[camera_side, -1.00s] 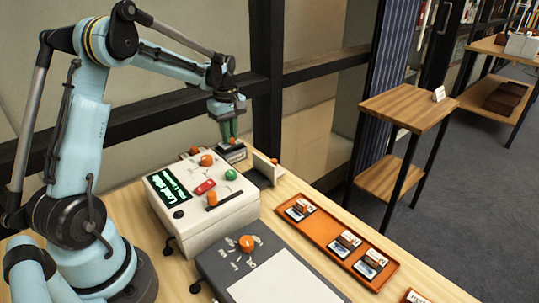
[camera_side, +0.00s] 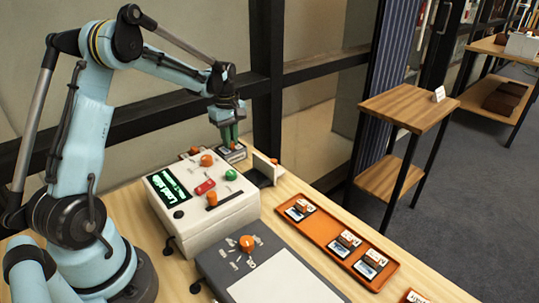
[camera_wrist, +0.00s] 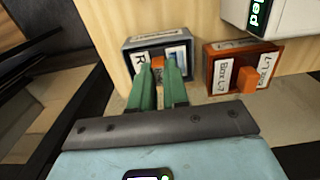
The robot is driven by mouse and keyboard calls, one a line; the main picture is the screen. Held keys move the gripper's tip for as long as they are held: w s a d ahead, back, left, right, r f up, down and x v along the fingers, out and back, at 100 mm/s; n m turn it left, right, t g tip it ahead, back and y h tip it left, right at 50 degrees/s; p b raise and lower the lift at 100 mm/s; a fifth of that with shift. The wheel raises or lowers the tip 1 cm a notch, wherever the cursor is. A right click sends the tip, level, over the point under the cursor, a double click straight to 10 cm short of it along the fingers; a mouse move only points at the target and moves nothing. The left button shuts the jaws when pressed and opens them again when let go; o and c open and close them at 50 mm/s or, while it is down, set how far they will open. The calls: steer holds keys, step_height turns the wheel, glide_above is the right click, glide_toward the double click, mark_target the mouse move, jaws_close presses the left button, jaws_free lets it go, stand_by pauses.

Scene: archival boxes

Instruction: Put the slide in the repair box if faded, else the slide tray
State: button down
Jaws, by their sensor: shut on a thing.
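My gripper (camera_side: 230,140) is behind the white machine in the side view. In the wrist view its green fingers (camera_wrist: 159,88) are shut on the orange grip of a slide (camera_wrist: 177,57) with a pale bluish picture. The slide is low at a dark grey box (camera_wrist: 133,45) with a white label starting with "R". The fingers partly hide both, so I cannot tell whether the slide rests on the bottom. This box also shows under my gripper in the side view (camera_side: 235,155). The slide tray (camera_side: 322,232) is orange and holds several slides at right.
A reddish-brown box (camera_wrist: 210,73) labelled "Box L-7", with an orange block, stands right beside the grey box. A dark grey panel unit (camera_side: 262,272) stands in front. A small upright plate (camera_side: 265,165) is near.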

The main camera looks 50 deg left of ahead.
steer(key=shift+f, duration=0.1)
stand_by(0.3)
steer(key=shift+f, duration=0.7)
steer(key=shift+f, duration=0.35)
stand_by(0.4)
steer(key=c, duration=1)
jaws_free()
steer(key=shift+c, duration=0.2)
steer(key=shift+r, duration=3.5)
